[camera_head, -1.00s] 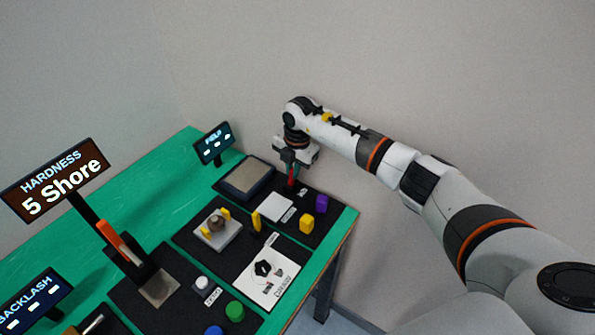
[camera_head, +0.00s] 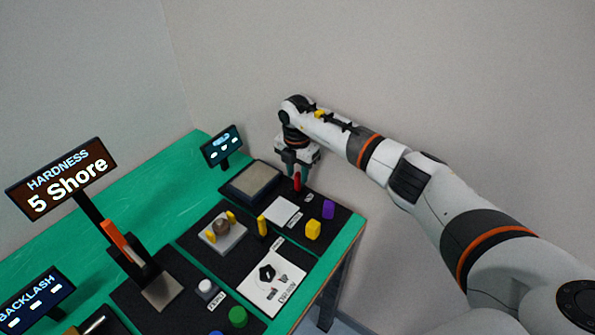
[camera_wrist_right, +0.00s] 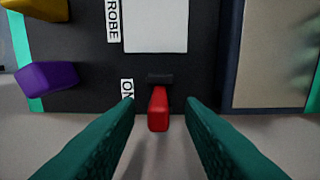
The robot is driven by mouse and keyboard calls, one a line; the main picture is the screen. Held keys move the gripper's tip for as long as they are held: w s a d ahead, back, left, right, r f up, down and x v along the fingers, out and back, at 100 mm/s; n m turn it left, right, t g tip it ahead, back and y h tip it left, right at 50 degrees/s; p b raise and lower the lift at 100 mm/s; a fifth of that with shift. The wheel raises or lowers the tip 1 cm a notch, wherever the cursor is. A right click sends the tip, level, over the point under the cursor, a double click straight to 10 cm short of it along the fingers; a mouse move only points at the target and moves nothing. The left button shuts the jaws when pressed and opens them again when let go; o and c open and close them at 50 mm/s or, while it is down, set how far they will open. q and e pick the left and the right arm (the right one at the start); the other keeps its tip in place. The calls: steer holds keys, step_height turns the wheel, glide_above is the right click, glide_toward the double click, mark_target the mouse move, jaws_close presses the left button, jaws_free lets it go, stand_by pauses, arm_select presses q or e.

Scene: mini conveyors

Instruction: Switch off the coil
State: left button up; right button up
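The red switch lever (camera_head: 297,182) stands at the far right edge of the black board. In the right wrist view the red lever (camera_wrist_right: 158,108) rises from a small dark base beside a partly hidden label that reads "ON". My right gripper (camera_head: 297,168) points down over the lever. In the wrist view the teal fingers of the right gripper (camera_wrist_right: 160,104) are spread, one on each side of the lever, with gaps on both sides. A grey plate in a dark frame (camera_head: 252,181) lies beside the switch; I cannot tell whether it is the coil. My left gripper is out of view.
A small display (camera_head: 222,147) stands behind the plate, its text too blurred to read. A white pad (camera_head: 281,211), a yellow block (camera_head: 313,230) and a purple block (camera_head: 328,209) lie near the switch. A wall rises behind the green table (camera_head: 150,185).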

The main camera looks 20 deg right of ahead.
mark_target(297, 172)
step_height(297, 172, up, 12)
steer(key=b, duration=0.2)
stand_by(0.5)
steer(key=shift+w, duration=0.1)
